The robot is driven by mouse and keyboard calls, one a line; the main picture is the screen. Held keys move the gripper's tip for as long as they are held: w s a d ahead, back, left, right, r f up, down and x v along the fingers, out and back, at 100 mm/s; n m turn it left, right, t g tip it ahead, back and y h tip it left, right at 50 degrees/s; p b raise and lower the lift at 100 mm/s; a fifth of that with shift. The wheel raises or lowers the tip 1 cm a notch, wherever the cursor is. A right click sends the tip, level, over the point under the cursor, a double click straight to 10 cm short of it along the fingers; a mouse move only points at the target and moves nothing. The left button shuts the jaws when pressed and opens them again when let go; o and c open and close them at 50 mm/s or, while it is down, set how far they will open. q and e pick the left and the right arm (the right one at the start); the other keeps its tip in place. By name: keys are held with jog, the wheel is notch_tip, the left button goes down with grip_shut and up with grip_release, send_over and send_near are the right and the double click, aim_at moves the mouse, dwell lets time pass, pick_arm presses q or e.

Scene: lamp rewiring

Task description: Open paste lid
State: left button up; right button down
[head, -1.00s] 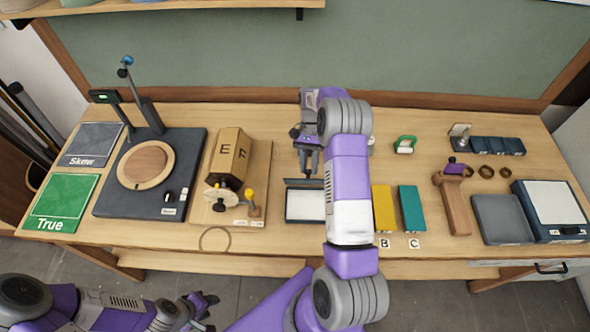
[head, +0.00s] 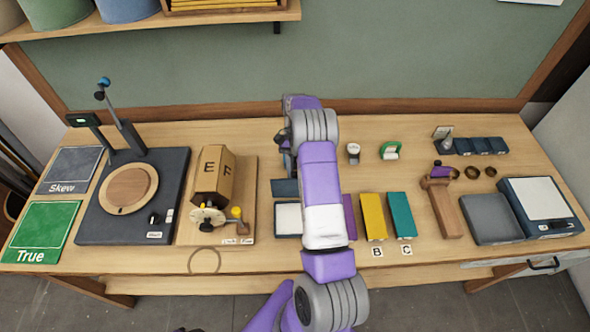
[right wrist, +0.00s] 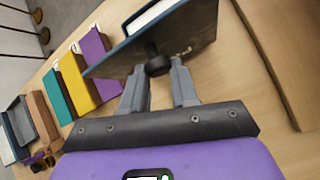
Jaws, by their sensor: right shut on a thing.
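The paste box (head: 289,217) is a small dark tray with a white inside, left of my right forearm in the head view. Its dark slate lid (head: 284,188) stands tilted up along the far edge, off the white inside. In the right wrist view the lid (right wrist: 185,38) is seen edge-on from its outer side, with a round black knob (right wrist: 157,66). My right gripper (right wrist: 160,72) is shut on this knob. White of the box's inside (right wrist: 152,14) shows beyond the lid. In the head view my arm hides the fingertips. My left gripper is not in view.
Purple (head: 349,217), yellow (head: 373,216) and teal (head: 400,213) blocks stand just right of the paste box. A wooden E/F block (head: 212,176) on a board stands to its left. A grey tray (head: 490,218) is farther right.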

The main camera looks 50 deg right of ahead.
jog(key=shift+w+a+f, duration=0.2)
jog(key=shift+a+f, duration=0.05)
jog(key=shift+f, duration=0.1)
jog(key=c, duration=0.8)
grip_release()
jog(key=shift+w, duration=0.25)
jog(key=shift+c, duration=0.2)
jog(key=v, duration=0.7)
jog(key=shift+d+r, duration=0.2)
jog(key=shift+r, duration=0.05)
